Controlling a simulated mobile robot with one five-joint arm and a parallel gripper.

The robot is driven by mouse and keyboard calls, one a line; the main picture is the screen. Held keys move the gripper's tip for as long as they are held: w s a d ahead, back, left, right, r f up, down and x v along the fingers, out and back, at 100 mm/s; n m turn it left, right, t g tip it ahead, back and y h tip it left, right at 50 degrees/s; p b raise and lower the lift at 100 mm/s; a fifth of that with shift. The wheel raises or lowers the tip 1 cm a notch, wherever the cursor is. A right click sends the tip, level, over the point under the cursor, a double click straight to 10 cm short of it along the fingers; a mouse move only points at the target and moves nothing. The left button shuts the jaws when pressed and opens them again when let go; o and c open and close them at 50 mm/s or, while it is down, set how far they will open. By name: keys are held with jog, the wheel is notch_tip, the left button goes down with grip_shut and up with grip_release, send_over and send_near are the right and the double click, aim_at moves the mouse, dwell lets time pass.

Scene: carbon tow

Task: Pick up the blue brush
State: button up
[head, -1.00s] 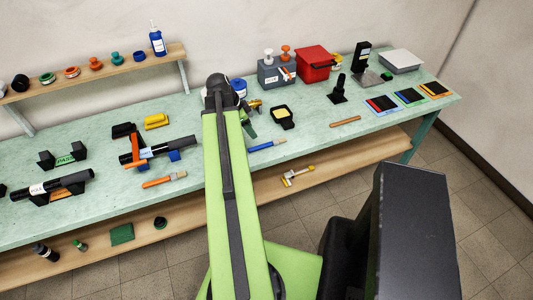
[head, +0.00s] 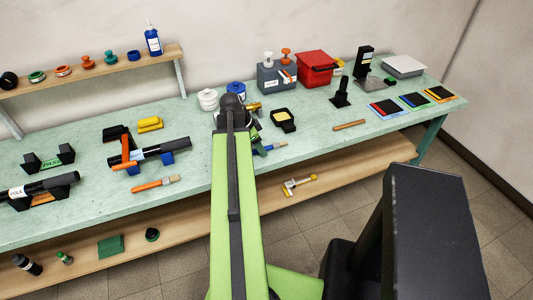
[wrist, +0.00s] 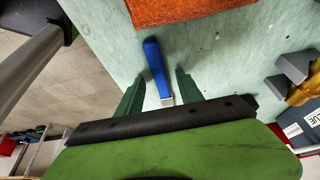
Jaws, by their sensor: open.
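The blue brush (wrist: 155,62) lies on the pale green bench, its blue handle pointing up in the wrist view and its metal band nearer my gripper. In the head view the brush (head: 270,148) is partly hidden behind my arm and gripper. My gripper (wrist: 160,76) is open, with one green finger on each side of the brush. The brush lies between the fingers in the picture, and neither visibly touches it. The height of the fingertips above the bench cannot be told. The bristle end is hidden by my gripper.
An orange-brown flat piece (wrist: 185,9) is beyond the handle. A black tray with yellow content (head: 284,119) stands right of my gripper. An orange-handled brush (head: 154,184) lies to the left, a wooden stick (head: 349,125) to the right. The bench's front edge is close.

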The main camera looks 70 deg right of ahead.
grip_shut()
jog(key=shift+r, duration=0.2)
